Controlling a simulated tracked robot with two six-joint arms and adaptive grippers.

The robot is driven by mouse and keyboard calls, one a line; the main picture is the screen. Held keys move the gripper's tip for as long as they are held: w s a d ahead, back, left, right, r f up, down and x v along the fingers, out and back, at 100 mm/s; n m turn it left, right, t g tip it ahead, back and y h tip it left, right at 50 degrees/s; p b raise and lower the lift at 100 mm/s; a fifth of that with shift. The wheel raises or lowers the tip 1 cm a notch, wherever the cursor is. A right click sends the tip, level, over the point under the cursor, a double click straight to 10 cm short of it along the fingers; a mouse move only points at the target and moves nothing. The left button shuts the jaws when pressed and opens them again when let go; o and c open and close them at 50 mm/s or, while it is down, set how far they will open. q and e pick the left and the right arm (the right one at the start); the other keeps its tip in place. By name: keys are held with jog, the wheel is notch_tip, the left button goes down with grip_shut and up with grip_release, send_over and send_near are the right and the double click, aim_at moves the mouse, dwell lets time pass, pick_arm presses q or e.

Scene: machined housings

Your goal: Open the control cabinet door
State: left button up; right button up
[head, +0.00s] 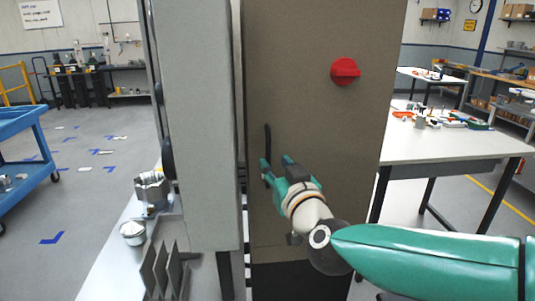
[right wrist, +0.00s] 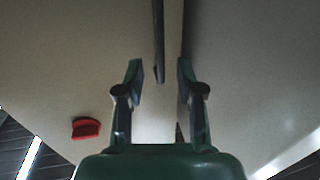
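The control cabinet's brown door (head: 310,110) stands upright in the middle of the head view. It carries a red rotary knob (head: 345,71) high up and a thin black vertical handle (head: 267,140) near its left edge. My right gripper (head: 275,163) is at the handle's lower end with its fingers apart. In the right wrist view the handle (right wrist: 158,45) reaches down between the two open fingers (right wrist: 159,68), with space on both sides. The red knob (right wrist: 86,128) shows at lower left there. My left gripper is not in view.
A tall grey panel (head: 200,130) stands just left of the door. Metal parts (head: 151,190) and upright plates (head: 165,270) lie on a light bench below it. A white table (head: 450,145) stands to the right. A blue cart (head: 20,125) is at far left.

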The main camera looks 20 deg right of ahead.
aim_at(269, 155)
jog(key=w, duration=0.6)
jog(key=shift+d+p, duration=0.15)
jog(key=shift+p, duration=0.25)
grip_shut()
